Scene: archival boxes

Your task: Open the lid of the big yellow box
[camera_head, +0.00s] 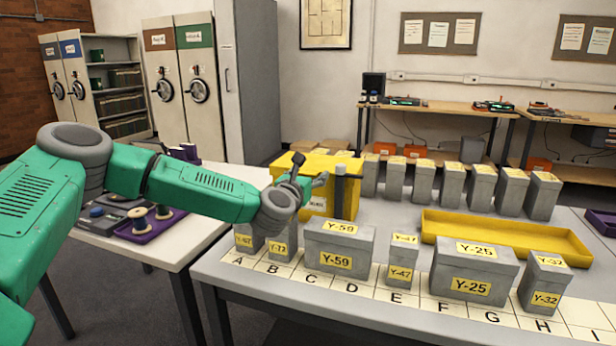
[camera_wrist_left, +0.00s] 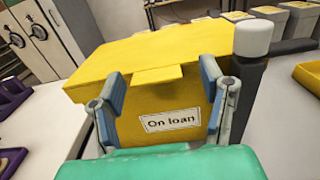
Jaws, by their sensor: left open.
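The big yellow box (camera_head: 345,187) stands on the grey table behind the front row of grey boxes. Its lid looks closed. In the left wrist view the yellow lid (camera_wrist_left: 190,47) has a small tab (camera_wrist_left: 157,74) at its front edge, above a white "On loan" label (camera_wrist_left: 171,119). My left gripper (camera_head: 297,172) is at the front of the box in the head view. In the left wrist view the left gripper (camera_wrist_left: 165,88) is open, with one finger on each side of the tab and label. Whether the fingers touch the box I cannot tell. My right gripper is not in view.
A grey post with a pale cap (camera_wrist_left: 252,40) stands close to the box's right front corner. Grey labelled boxes, such as Y-59 (camera_head: 338,252) and Y-25 (camera_head: 474,272), line the front edge. A yellow tray (camera_head: 507,240) lies to the right.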

